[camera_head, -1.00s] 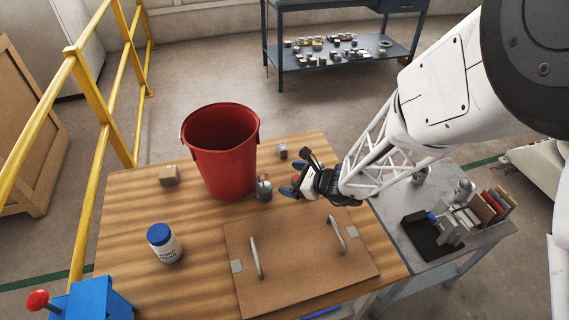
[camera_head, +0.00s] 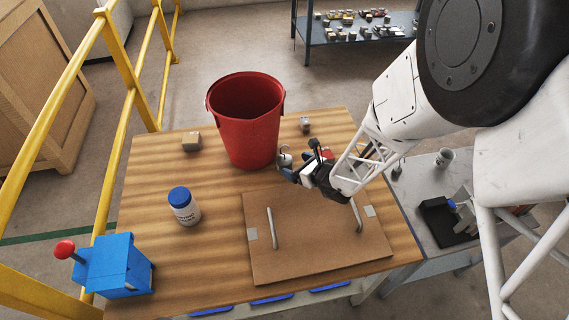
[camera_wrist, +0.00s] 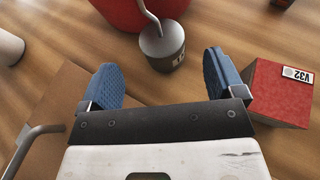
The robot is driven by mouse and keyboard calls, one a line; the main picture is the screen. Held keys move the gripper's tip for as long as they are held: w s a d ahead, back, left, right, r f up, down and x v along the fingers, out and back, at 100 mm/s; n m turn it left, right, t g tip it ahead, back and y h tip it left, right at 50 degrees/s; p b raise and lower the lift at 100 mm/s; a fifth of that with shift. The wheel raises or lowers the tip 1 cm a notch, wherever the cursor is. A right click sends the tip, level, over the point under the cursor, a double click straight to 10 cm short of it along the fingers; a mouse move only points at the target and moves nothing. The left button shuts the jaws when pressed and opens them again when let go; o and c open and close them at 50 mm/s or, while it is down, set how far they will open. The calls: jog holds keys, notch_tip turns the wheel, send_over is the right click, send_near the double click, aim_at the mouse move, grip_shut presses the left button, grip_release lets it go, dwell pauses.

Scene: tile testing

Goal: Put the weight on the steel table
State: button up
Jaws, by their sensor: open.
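The weight (camera_wrist: 163,46) is a small grey metal cylinder with a hooked rod on top and a label on its side. It stands on the wooden table, close to the red bucket; in the head view the weight (camera_head: 285,161) is partly hidden by my gripper. My gripper (camera_head: 290,176) is open beside it. In the wrist view my gripper's blue fingertips (camera_wrist: 163,75) are spread apart, with the weight just beyond and between them, not held. The steel table (camera_head: 424,235) is the grey one at the right, adjoining the wooden table.
A red bucket (camera_head: 247,135) stands behind the weight. A red block (camera_wrist: 277,95) is close to the right finger. A brown board (camera_head: 315,240) with two handles lies in front. A blue-lidded jar (camera_head: 185,208) stands left. A black tray (camera_head: 445,225) and other items occupy the steel table.

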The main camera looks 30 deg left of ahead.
aim_at(287, 161)
jog(key=shift+x, duration=0.85)
jog(key=shift+a, duration=0.15)
jog(key=shift+x, duration=2.5)
jog(key=shift+w+f, duration=0.1)
jog(key=shift+f, duration=0.05)
grip_shut()
